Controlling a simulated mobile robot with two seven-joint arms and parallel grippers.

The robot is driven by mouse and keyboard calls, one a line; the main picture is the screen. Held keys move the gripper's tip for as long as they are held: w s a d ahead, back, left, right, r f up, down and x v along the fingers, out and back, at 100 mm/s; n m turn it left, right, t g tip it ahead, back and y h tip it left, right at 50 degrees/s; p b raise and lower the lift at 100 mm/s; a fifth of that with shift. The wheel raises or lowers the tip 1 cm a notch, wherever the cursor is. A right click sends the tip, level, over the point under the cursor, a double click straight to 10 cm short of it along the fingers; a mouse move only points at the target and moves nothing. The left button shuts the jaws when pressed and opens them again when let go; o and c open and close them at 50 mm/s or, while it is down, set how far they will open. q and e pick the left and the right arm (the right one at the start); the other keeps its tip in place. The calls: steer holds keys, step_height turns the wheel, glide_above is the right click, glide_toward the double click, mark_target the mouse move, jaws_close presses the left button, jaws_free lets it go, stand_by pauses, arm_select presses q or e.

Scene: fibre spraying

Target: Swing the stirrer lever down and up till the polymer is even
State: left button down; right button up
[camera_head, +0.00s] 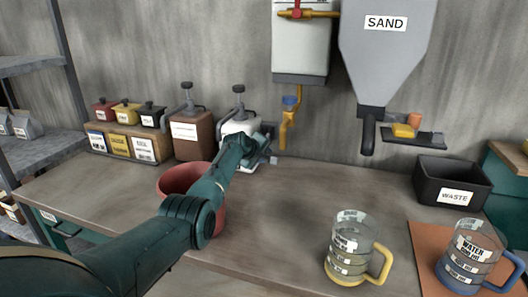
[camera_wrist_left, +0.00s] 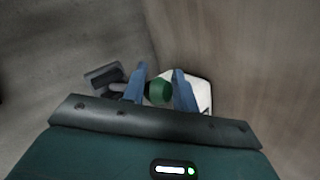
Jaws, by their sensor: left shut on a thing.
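A white vessel with a dark top (camera_head: 239,125) stands at the back of the table, partly hidden behind my left arm. My left gripper (camera_head: 268,146) is at its right side. In the left wrist view, the blue fingers of my left gripper (camera_wrist_left: 158,90) are shut on a green knob (camera_wrist_left: 157,93), which I take to be the stirrer lever's end. The white vessel's edge (camera_wrist_left: 204,96) shows just beyond the right finger. The lever's shaft and the polymer inside are hidden. My right gripper is not in view.
A red bucket (camera_head: 178,178) stands partly behind my left arm. A brown container (camera_head: 192,136) stands left of the white vessel. A yellow tap (camera_head: 285,128) hangs to its right. Jugs (camera_head: 350,246) stand front right, near a black waste bin (camera_head: 452,183). The table's middle is clear.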

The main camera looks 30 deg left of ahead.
arm_select(q)
steer(key=shift+a, duration=0.45)
steer(key=c, duration=1.5)
jaws_free()
steer(key=o, duration=0.4)
steer(key=shift+w+a, duration=0.1)
steer(key=shift+r, duration=0.15)
steer(key=shift+s+r+p, duration=0.25)
steer(key=shift+s+p, duration=0.2)
steer(key=shift+p, duration=0.15)
steer(key=v, duration=0.4)
steer(key=p+v, duration=0.1)
steer(key=v, duration=0.7)
steer(key=shift+d+f, duration=0.2)
steer(key=shift+d, duration=0.05)
steer(key=shift+c, duration=0.5)
